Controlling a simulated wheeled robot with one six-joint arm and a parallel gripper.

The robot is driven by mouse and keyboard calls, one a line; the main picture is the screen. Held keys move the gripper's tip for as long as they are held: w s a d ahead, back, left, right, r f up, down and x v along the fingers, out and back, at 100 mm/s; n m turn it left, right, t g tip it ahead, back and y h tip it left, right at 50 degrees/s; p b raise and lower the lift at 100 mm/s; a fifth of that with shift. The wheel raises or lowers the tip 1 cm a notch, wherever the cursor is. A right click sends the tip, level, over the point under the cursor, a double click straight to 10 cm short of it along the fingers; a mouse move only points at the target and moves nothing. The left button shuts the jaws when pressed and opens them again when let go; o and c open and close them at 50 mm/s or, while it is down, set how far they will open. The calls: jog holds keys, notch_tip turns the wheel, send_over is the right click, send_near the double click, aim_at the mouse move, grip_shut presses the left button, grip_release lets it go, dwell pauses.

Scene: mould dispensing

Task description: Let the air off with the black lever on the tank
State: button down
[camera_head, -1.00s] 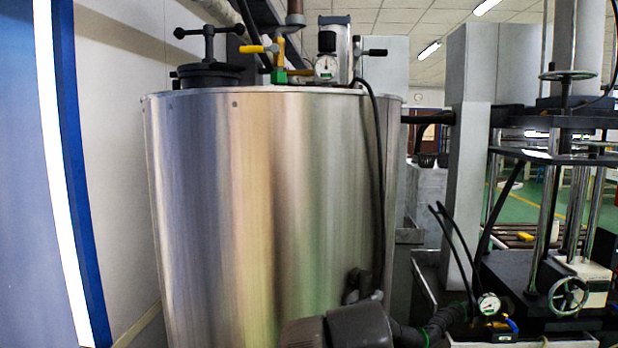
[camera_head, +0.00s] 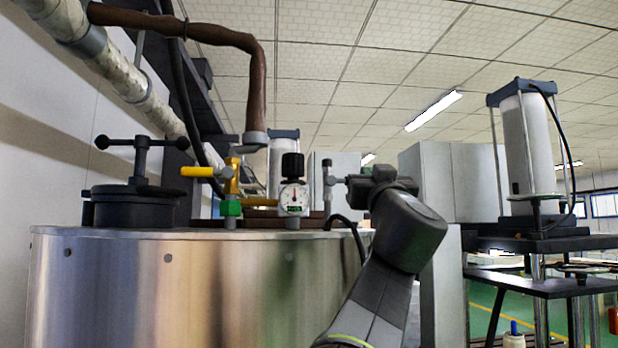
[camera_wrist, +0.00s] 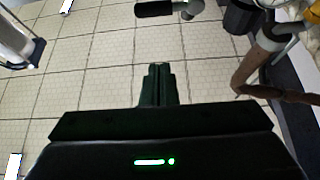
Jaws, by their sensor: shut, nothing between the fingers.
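The steel tank (camera_head: 200,290) fills the lower left of the head view. A slim grey valve (camera_head: 327,185) stands at the right of its top. My arm covers the place to its right, so most of the black lever is hidden there. In the wrist view the black lever (camera_wrist: 154,9) shows at the top edge, with its round grey valve end (camera_wrist: 190,9) to the right. My gripper (camera_wrist: 158,70) is shut and empty, its fingers below the lever in that picture with a visible gap. In the head view its fingertips cannot be made out.
Left of the valve stand a white gauge with a black knob (camera_head: 293,195) and a yellow-handled valve (camera_head: 210,172). A black hatch (camera_head: 135,200) is farther left. A brown pipe (camera_head: 250,80) hangs over the tank. A grey cabinet (camera_head: 450,190) stands behind my arm.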

jog(key=shift+s+a+r+n, duration=0.1)
jog(key=shift+r+n, duration=0.2)
jog(key=shift+r, duration=0.15)
jog(key=p+x, duration=0.3)
jog(key=x, duration=0.7)
jog(key=f+b, duration=0.1)
jog(key=f, duration=0.1)
jog(key=f+b, duration=0.1)
jog(key=f, duration=0.1)
jog(key=shift+w+a, duration=0.1)
jog(key=shift+w, duration=0.3)
jog(key=shift+a, duration=0.1)
